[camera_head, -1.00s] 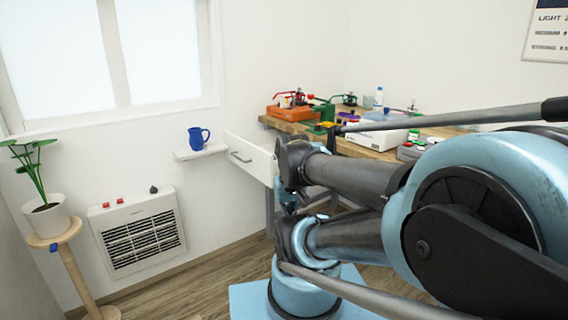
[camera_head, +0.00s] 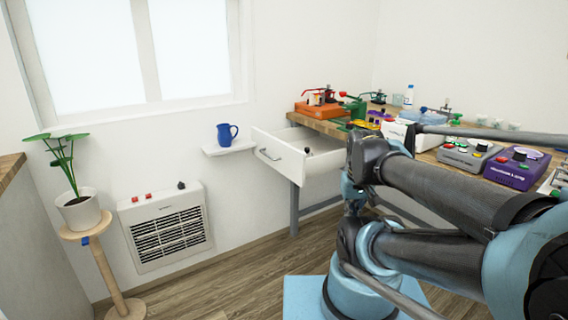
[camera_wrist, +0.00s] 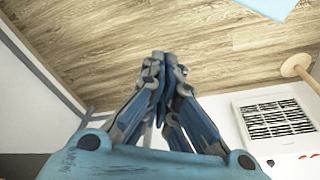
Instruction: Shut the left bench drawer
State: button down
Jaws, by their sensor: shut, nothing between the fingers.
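The bench drawer (camera_head: 281,154) is white and stands pulled out from the left end of the wooden bench (camera_head: 319,125) in the head view. Its grey bar handle (camera_head: 268,154) is on the front, facing left. The inside shows from above, with a small dark object (camera_head: 308,151) in it. My gripper (camera_wrist: 163,60) is shut and empty in the wrist view, with floor behind its fingertips. In the head view my arm stands to the right of the drawer, and I cannot make out the fingertips there. I cannot identify the drawer in the wrist view.
A shelf (camera_head: 214,151) with a blue mug (camera_head: 226,135) is left of the drawer. A wall heater (camera_head: 168,228) and a potted plant (camera_head: 80,212) on a wooden stand (camera_head: 103,273) are further left. Devices crowd the bench top. Wooden floor (camera_head: 240,261) below the drawer is clear.

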aim_at(284, 161)
jog(key=w+a+r+n+h, duration=0.1)
jog(key=w+a+r+n, duration=0.4)
jog(key=w, duration=0.3)
jog(key=w+a+r+n+h, duration=0.1)
jog(key=w+a+r+n, duration=0.1)
jog(key=w+r+n, duration=0.5)
jog(key=w+a+n+h, duration=0.2)
jog(key=w+a+n, duration=1)
jog(key=w+a, duration=0.6)
jog(key=x, duration=1.1)
jog(key=shift+w+d, duration=0.15)
jog(key=shift+d, duration=0.2)
